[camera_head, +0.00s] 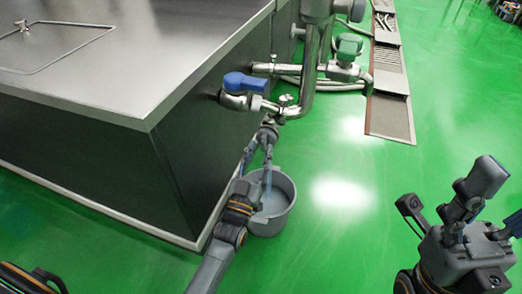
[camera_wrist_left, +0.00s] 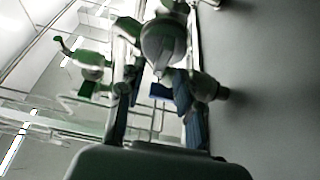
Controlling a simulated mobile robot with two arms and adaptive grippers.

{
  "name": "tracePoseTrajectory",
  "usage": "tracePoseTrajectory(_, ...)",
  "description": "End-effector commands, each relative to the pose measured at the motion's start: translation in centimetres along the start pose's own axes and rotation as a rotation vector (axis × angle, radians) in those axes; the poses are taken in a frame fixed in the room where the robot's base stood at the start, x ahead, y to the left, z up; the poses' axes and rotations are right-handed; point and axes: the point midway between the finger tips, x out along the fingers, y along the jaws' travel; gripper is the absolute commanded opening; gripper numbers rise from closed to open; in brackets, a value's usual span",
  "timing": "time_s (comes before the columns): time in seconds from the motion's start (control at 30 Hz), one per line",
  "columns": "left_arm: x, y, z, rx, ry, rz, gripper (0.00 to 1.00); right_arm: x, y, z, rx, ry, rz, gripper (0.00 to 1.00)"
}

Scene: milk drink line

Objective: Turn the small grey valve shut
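A small grey valve handle (camera_head: 286,99) appears to sit on the steel pipework beside the tank's side; its exact setting is too small to tell. A grey outlet fitting (camera_head: 268,130) is just below it. My left gripper (camera_head: 257,152) reaches up from below to this fitting, over a grey bucket (camera_head: 286,186). In the left wrist view the two blue fingers (camera_wrist_left: 160,115) stand apart, with a grey metal fitting (camera_wrist_left: 165,45) beyond and between them; I cannot tell whether they touch it. My right gripper (camera_head: 484,225) is at the lower right, away from the pipes; its finger opening is unclear.
The steel tank (camera_head: 130,65) blocks the left. A floor drain (camera_head: 390,112) lies back right. The green floor is clear between bucket and right gripper.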

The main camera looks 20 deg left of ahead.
Motion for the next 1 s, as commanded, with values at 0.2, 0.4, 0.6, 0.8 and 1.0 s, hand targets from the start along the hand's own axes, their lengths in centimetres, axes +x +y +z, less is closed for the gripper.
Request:
tracePoseTrajectory(0.2,1.7,0.0,0.1,0.0,-0.002,0.0,0.35,0.2,0.0,0.1,-0.002,0.014,-0.006,0.71)
tracePoseTrajectory(0.4,1.9,0.0,0.0,0.0,-0.002,0.0,0.35,0.3,0.0,0.1,-0.002,0.014,-0.007,0.71)
tracePoseTrajectory(0.6,1.9,0.0,0.0,0.0,-0.002,0.0,0.12,0.3,0.0,0.1,-0.002,0.014,-0.007,0.71)
tracePoseTrajectory(0.8,1.8,0.0,0.0,0.0,-0.002,0.0,0.0,0.3,0.0,0.1,-0.002,0.014,-0.006,0.71)
tracePoseTrajectory(1.0,1.9,0.0,0.0,0.015,-0.002,0.007,0.0,0.5,0.0,0.0,-0.002,0.017,-0.006,0.71)
